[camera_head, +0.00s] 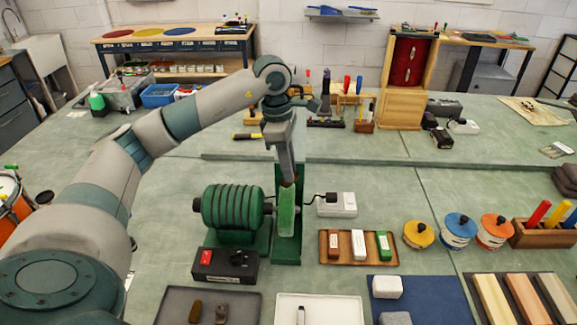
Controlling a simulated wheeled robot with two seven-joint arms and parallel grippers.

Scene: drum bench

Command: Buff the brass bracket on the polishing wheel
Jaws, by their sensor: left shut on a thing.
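My left gripper (287,172) comes in from the upper left and points down. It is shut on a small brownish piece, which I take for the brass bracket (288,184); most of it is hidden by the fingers. The held piece is at the top of the pale green polishing wheel (286,216), seen nearly edge-on; I cannot tell whether they touch. The wheel stands at the right end of the ribbed green motor (232,207). My right gripper is not in view.
A black switch box (225,265) with a red button sits before the motor. A wooden tray (358,260) holds brown, white and green bars. Several round tins, including a yellow-lidded one (418,235), stand to the right. A dark tray (173,302) and a white tray (345,310) lie in front.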

